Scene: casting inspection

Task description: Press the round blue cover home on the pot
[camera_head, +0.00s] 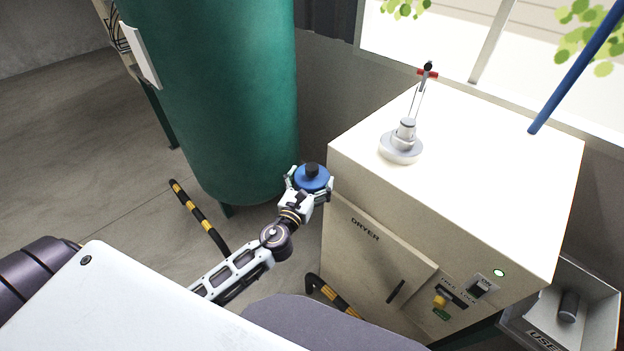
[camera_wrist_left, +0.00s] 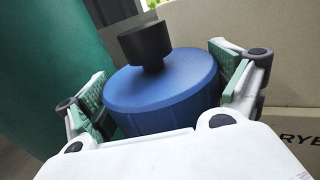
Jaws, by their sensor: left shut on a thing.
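The round blue cover (camera_head: 313,179) has a black knob on top and is held upright in my left gripper (camera_head: 310,184), left of the dryer cabinet. In the left wrist view the blue cover (camera_wrist_left: 165,88) sits between the green-padded fingers of my left gripper (camera_wrist_left: 168,95), which is shut on it. The pot is likely the silver round-based piece (camera_head: 401,147) on the cabinet top, with a narrower neck and thin rods rising from it to a red and black part (camera_head: 427,75). The cover is apart from it. My right gripper is not in view.
The cream dryer cabinet (camera_head: 376,248) stands right of my left gripper, its top mostly bare. A large green tank (camera_head: 222,95) stands behind the gripper. A blue pole (camera_head: 577,66) rises at the cabinet's back right. A grey bin (camera_head: 603,322) holds a dark cylinder (camera_head: 569,306). Striped bars (camera_head: 199,213) stand at left.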

